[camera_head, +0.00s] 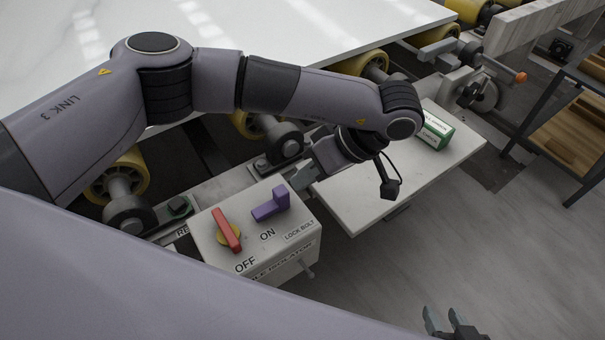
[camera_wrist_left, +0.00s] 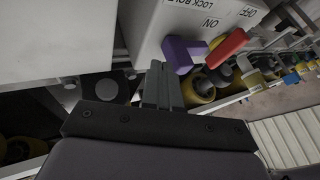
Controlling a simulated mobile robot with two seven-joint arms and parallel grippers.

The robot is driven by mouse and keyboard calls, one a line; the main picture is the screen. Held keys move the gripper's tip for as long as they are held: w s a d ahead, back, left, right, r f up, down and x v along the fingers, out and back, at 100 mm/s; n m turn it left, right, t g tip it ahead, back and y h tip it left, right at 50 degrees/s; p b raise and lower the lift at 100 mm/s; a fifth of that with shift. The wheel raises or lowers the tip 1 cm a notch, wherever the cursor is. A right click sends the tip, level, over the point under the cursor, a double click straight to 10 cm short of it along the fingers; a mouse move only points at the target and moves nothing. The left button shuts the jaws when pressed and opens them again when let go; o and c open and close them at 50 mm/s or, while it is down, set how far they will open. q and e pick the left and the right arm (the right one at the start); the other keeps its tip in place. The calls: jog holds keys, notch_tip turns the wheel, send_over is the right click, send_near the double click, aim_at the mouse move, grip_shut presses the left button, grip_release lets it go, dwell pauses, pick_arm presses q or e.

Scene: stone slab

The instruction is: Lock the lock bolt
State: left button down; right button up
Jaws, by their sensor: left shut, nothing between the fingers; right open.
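The purple lock bolt (camera_head: 270,207) is on top of a light grey isolator box (camera_head: 290,252), beside the label LOCK BOLT. Its long part lies toward a red switch handle (camera_head: 226,230), and a short part stands up at its right end. The bolt is apart from the handle. The handle's lower end is near the OFF label. My left gripper (camera_head: 298,176) is shut and empty just behind and right of the bolt. In the left wrist view its closed fingers (camera_wrist_left: 160,82) are close to the bolt (camera_wrist_left: 180,54); contact cannot be told. My right gripper (camera_head: 451,322) is open at the bottom edge.
A white shelf (camera_head: 365,200) bears a green and white box (camera_head: 435,134) right of my left wrist. Yellow rollers (camera_head: 118,178) and a large white slab (camera_head: 270,50) lie behind. A wooden-topped rack (camera_head: 570,130) stands at the right. The floor in front is clear.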

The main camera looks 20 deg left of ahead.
aim_at(277, 194)
pick_arm(q)
jog(key=shift+s+a, duration=0.2)
jog(key=shift+s, duration=0.1)
jog(key=s+a, duration=0.1)
jog(key=s+a+p, duration=0.1)
jog(key=shift+s+a+r, duration=0.1)
jog(key=shift+s+a, duration=0.05)
jog(key=shift+s, duration=0.25)
jog(key=shift+s+a+p, duration=0.25)
jog(key=shift+s+p, duration=0.05)
jog(key=shift+s, duration=0.15)
jog(key=shift+d, duration=0.1)
